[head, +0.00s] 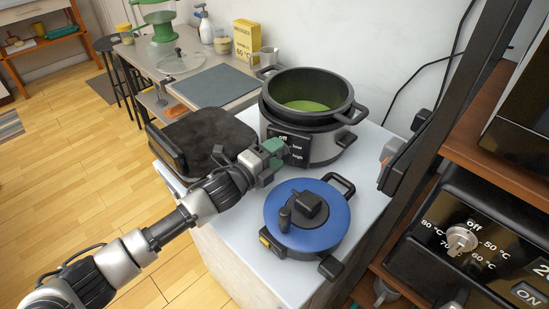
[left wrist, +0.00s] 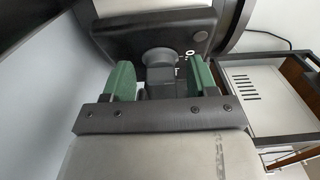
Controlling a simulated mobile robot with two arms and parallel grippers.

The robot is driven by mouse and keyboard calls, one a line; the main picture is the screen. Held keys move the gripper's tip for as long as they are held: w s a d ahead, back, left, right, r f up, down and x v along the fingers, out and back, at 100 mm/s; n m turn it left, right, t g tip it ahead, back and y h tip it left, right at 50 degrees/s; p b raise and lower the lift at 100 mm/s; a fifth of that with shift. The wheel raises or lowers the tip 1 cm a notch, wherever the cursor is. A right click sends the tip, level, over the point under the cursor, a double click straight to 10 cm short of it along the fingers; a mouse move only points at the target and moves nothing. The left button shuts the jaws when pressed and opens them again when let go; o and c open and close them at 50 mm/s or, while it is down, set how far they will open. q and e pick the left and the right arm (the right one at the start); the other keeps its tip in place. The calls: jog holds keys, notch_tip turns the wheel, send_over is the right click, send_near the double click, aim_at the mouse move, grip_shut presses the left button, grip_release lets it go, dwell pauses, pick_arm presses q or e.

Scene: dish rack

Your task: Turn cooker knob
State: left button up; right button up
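The cooker (head: 325,147) is a round steel and black pot with green contents, standing on the white counter. Its black front panel (head: 297,147) carries the words off, low and high. The panel also shows in the left wrist view (left wrist: 113,40). The dark grey knob (left wrist: 159,60) shows in the left wrist view and is hidden behind my gripper in the head view. My left gripper (head: 276,150) is at the panel, its green fingers (left wrist: 161,80) open on either side of the knob, with gaps visible. My right gripper is not in view.
A blue-lidded pot (head: 330,216) stands close in front of the cooker, right of my left arm. A black grill (head: 212,132) lies to the left. A rack with a dialled appliance (head: 440,235) stands at the right.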

pick_arm(q)
jog(key=shift+s, duration=0.1)
dwell(0.3)
jog(key=shift+p+v, duration=0.5)
jog(key=shift+v, duration=0.4)
jog(key=shift+a, duration=0.1)
jog(key=p+v, duration=0.1)
jog(key=v, duration=0.2)
jog(key=shift+s+a+p, duration=0.15)
jog(key=shift+s+p, duration=0.05)
jog(key=shift+p, duration=0.15)
jog(key=shift+p+v, duration=0.35)
jog(key=shift+v, duration=0.9)
